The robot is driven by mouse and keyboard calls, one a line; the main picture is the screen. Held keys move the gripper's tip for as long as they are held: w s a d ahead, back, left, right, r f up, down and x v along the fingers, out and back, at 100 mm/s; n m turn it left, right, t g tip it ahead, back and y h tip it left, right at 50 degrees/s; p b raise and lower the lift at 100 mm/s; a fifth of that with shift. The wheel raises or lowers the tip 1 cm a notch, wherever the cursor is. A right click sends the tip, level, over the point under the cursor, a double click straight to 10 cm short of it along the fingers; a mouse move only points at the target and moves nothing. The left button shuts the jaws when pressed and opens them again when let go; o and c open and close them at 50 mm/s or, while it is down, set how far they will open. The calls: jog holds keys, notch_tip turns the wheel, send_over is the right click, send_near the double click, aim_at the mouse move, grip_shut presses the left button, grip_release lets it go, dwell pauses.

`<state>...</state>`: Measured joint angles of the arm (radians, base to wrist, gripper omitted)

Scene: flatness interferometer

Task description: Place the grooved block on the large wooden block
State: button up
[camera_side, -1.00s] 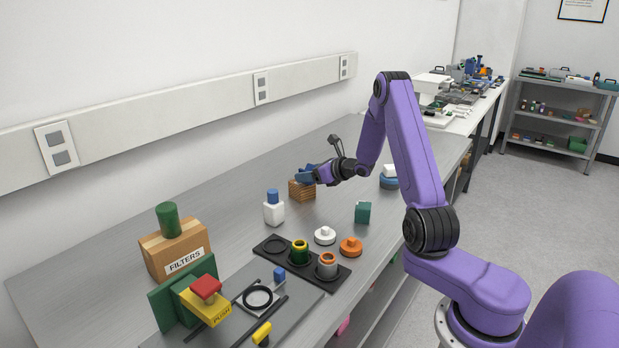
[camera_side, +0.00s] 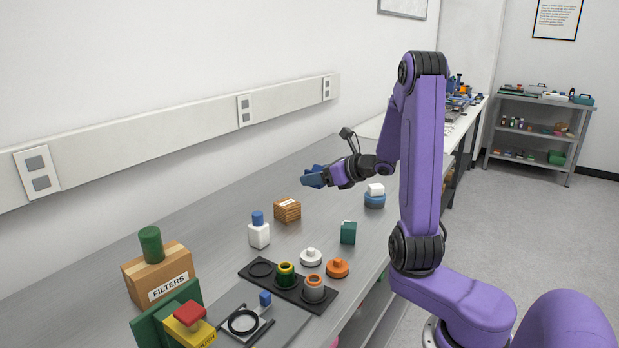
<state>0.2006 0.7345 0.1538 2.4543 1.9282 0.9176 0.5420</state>
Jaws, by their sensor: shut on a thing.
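My gripper (camera_side: 324,175) hangs in the air above the bench, pointing left. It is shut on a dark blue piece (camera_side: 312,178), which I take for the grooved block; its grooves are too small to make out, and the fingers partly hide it. A larger brown block marked FILTERS (camera_side: 160,282) stands at the front left with a green cylinder (camera_side: 151,245) on top. I cannot tell which is the large wooden block.
A white bottle with a blue cap (camera_side: 259,233), a teal block (camera_side: 348,233), a white knob (camera_side: 311,257) and an orange knob (camera_side: 337,268) stand nearby. A black holder (camera_side: 250,275) bears ringed cylinders.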

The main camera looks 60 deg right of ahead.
jog(key=shift+s+a+r, duration=0.2)
jog(key=shift+s+r, duration=0.05)
jog(key=shift+s, duration=0.05)
jog(key=shift+w+d+r, duration=0.1)
jog(key=shift+w, duration=1.2)
jog(key=w+d+f, duration=0.3)
jog(key=w+f, duration=0.1)
jog(key=w, duration=0.4)
send_over(287, 203)
jog(key=f, duration=0.5)
jog(key=shift+s, duration=0.2)
jog(key=shift+w+d+f, duration=0.1)
jog(key=shift+w+f, duration=0.15)
jog(key=shift+f, duration=1.7)
jog(key=shift+f, duration=0.15)
jog(key=o, duration=1.4)
jog(key=shift+c, duration=0.2)
